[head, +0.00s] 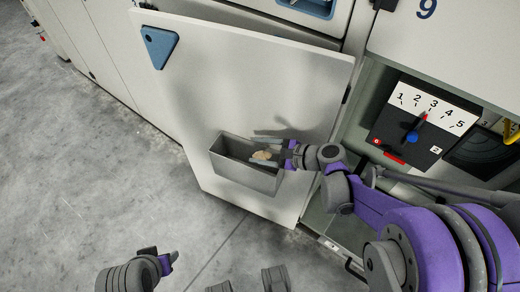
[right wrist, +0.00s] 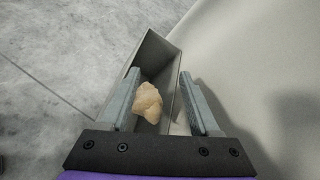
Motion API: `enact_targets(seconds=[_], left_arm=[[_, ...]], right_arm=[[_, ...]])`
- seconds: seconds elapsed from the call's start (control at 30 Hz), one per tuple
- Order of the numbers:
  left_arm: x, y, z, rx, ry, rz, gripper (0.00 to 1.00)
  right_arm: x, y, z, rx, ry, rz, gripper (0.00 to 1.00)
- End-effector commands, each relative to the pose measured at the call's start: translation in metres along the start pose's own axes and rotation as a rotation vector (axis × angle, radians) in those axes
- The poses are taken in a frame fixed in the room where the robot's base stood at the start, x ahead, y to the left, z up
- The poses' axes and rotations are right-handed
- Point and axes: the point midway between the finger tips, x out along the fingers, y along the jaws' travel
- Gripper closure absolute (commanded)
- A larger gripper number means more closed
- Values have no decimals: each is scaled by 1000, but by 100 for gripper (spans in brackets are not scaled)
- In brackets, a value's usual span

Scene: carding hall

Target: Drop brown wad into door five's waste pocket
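The brown wad (head: 262,155) is a small, pale tan lump at the waste pocket, a grey open-topped box (head: 240,177) on the face of an open white door (head: 255,80). My right gripper (head: 256,144) is over the pocket's opening with its fingers spread. In the right wrist view the wad (right wrist: 148,102) shows between the fingers, close to the left one, with a clear gap to the right one. I cannot tell whether it rests in the pocket or is just above its floor. My left gripper (head: 170,262) is low at the left, its fingers hardly visible.
A blue triangle (head: 159,46) marks the door's upper corner. Grey concrete floor (head: 90,180) is clear at left.

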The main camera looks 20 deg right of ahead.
Motion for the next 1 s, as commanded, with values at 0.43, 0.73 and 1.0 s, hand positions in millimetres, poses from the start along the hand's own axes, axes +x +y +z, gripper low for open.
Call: enact_targets(seconds=[0.43, 0.73, 1.0], left_arm=[[-1, 0, 0, 0, 0, 0, 50], [-14, 0, -5, 0, 5, 0, 50], [-22, 0, -8, 0, 8, 0, 50]], right_arm=[[-5, 0, 0, 0, 1, -1, 20], [-59, -2, 1, 2, 3, -5, 20], [-101, -1, 0, 1, 2, -2, 20]])
